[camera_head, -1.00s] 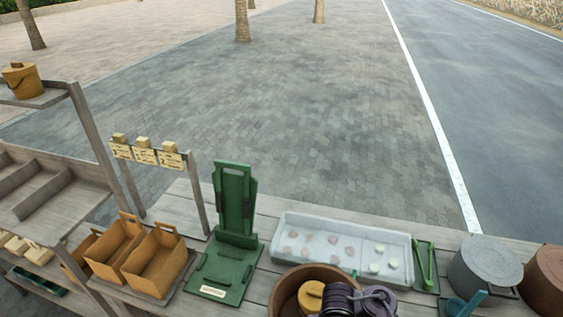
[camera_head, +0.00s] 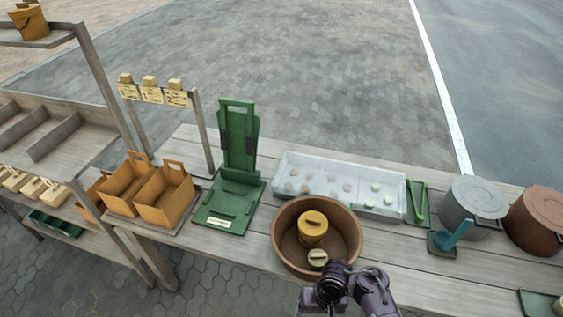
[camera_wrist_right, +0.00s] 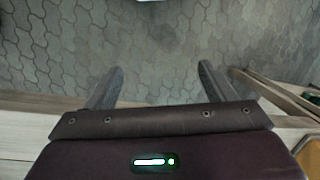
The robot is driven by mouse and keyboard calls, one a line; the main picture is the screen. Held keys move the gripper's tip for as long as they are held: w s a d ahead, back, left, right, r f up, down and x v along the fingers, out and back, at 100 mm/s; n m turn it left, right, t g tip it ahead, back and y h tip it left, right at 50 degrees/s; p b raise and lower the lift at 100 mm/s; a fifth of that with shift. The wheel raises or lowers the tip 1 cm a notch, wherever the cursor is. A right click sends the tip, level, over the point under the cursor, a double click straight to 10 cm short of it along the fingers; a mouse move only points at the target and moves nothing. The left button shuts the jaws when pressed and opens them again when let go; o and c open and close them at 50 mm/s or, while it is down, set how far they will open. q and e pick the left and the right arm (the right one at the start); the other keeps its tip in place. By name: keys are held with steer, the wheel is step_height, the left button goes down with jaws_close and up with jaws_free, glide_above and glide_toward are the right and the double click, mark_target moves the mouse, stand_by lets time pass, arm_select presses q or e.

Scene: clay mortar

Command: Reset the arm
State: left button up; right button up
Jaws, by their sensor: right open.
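My right gripper (camera_wrist_right: 158,82) is open in the right wrist view, with its two grey fingers wide apart and nothing between them. Paving stones show beyond the fingers. In the head view, dark purple links of my arm come in at the bottom, just in front of the brown round tub; no fingertips show there. My left gripper is in neither view.
The wooden table (camera_head: 430,262) holds a brown tub (camera_head: 284,250) with a yellow lidded pot (camera_head: 312,228), a green stand (camera_head: 238,145), a pale tray (camera_head: 300,163), a grey lidded pot (camera_head: 473,205) and a reddish pot (camera_head: 538,218). Orange boxes (camera_head: 165,197) stand left.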

steer(key=s+f+y+b, duration=0.1)
steer(key=s+f+b, duration=0.2)
steer(key=s+f, duration=0.55)
steer(key=s+f+y+b, duration=0.1)
steer(key=s+f+b, duration=0.2)
steer(key=f, duration=1.1)
steer(key=s+d+f+n+t+h+b, duration=0.1)
steer(key=s+d+f+h+b, duration=0.3)
steer(key=s+d+f, duration=1)
steer(key=shift+s+f+n+t+b, duration=0.45)
steer(key=shift+s+t+b, duration=0.15)
steer(key=shift+t+b, duration=0.1)
